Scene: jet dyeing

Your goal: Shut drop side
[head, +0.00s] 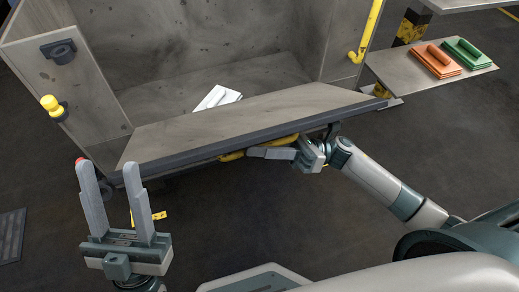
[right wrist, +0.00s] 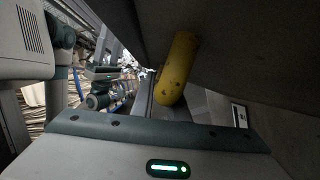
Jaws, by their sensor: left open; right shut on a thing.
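The drop side (head: 250,121) is a grey panel with a dark front edge, hinged at the front of a grey bin, and it leans outward, partly lowered. A yellow handle (head: 232,155) is fixed under its front edge. My right gripper (head: 278,151) is shut on this handle from below. In the right wrist view the yellow handle (right wrist: 176,70) shows as a thick bar close to the gripper, with the dark panel above it; the fingertips are hard to make out there. My left gripper (head: 112,195) is open and empty, fingers upward, in front of the panel's left end.
A white folded item (head: 217,97) lies inside the bin. The bin's left wall (head: 75,95) carries a yellow knob (head: 50,103) and a dark latch. A shelf (head: 392,72) at right holds an orange stack (head: 430,63) and a green stack (head: 463,53).

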